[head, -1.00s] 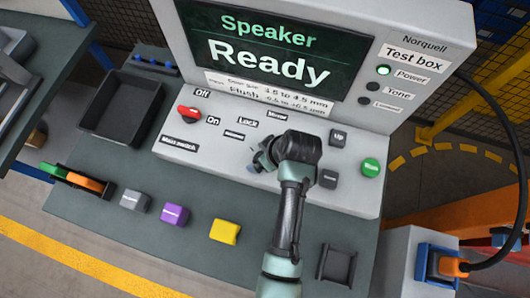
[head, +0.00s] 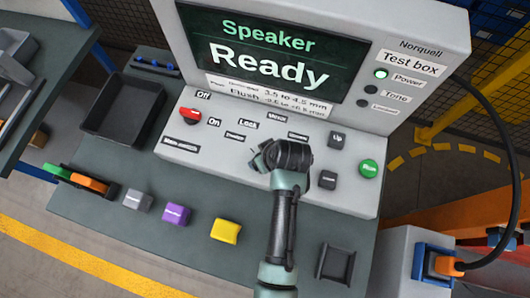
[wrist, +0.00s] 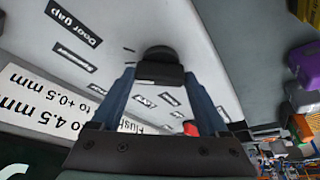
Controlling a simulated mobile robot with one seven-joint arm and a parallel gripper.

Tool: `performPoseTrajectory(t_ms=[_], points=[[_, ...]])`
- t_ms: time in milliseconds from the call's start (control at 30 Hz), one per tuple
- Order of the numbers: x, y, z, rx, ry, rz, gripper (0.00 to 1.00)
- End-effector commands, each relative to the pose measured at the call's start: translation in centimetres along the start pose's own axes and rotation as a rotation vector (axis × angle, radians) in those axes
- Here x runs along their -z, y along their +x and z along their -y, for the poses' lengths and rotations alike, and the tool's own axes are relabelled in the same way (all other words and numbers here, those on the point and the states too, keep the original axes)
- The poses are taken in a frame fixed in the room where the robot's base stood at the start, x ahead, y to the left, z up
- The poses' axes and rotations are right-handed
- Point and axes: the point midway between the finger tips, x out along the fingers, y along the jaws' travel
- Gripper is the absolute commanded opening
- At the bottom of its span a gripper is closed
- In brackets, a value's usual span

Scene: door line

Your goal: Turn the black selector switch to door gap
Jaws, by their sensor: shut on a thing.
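The black selector switch (wrist: 160,62) shows in the wrist view as a dark round knob between my two fingertips. My gripper (wrist: 160,76) is shut on it. In the head view my gripper (head: 260,160) is low over the middle of the test box's sloped panel, and its own wrist hides the switch. The door gap label (wrist: 73,22) and a second, upside-down label that seems to read Speaker (wrist: 76,60) lie left of the switch in the wrist view. The screen (head: 270,50) reads "Speaker Ready".
A red main switch (head: 189,116) is left on the panel. Grey, purple and yellow blocks (head: 226,231) lie in front on the bench. A black tray (head: 122,105) stands at left.

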Motion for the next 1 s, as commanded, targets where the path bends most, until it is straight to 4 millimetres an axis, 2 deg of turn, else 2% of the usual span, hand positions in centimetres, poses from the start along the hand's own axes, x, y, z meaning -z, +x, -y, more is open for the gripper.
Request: performPoseTrajectory(t_ms=[500,1000], points=[[0.12,-0.11,0.26,-0.111,0.267,-0.001,0.22],[0.11,-0.02,0.25,-0.127,0.306,-0.001,0.22]])
